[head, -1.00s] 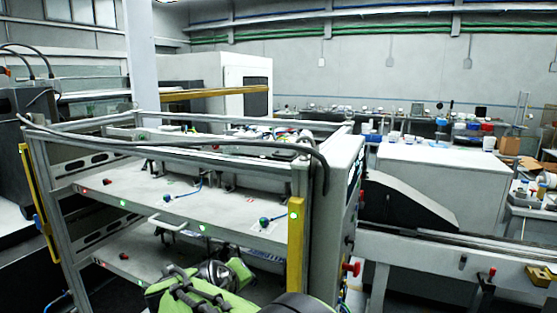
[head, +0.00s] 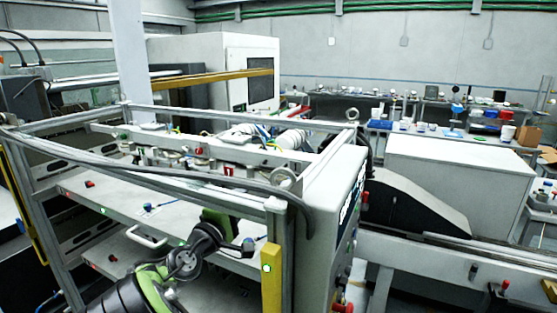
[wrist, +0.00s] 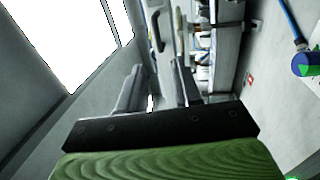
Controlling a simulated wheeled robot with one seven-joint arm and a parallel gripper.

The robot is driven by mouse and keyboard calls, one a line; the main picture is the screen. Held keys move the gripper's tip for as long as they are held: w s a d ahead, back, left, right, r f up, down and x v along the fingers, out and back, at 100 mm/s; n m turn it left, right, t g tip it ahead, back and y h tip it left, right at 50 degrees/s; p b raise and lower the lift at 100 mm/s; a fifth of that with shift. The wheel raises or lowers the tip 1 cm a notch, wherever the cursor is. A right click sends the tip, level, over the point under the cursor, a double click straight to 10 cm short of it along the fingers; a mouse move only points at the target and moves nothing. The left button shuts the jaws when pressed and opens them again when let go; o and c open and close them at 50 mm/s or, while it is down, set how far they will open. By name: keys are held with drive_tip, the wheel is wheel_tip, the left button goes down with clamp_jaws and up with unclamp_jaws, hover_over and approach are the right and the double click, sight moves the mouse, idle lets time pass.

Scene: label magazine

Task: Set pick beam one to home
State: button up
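A long pale beam (head: 175,148) with several fittings and small red parts lies across the top of the machine frame in the head view. I cannot tell whether it is pick beam one. My gripper (wrist: 157,92) shows in the wrist view, its two grey fingers apart with nothing seen between them. The fingers point toward a pale rail with white and dark fittings (wrist: 203,60); the distance is unclear. In the head view, my green and black arm is at the machine's open front, and the fingers cannot be made out there.
Below the beam is a pale shelf (head: 88,198) with a blue knob (head: 148,207) and hose. A yellow post (head: 271,280) stands close right of my arm. A white handle (head: 145,238) juts from the shelf front. A conveyor (head: 430,255) runs off to the right.

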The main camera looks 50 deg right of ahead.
sight(269, 168)
drive_tip(key=p+x, duration=0.1)
drive_tip(key=x, duration=0.3)
drive_tip(key=p+x, duration=0.2)
drive_tip(key=x, duration=0.3)
drive_tip(key=p+x, duration=0.1)
drive_tip(key=x, duration=0.4)
drive_tip(key=shift+d+r+p, duration=0.1)
drive_tip(key=shift+r+p, duration=0.25)
drive_tip(key=shift+d+f, duration=0.1)
drive_tip(key=shift+d, duration=0.25)
drive_tip(key=shift+a, duration=0.1)
clamp_jaws()
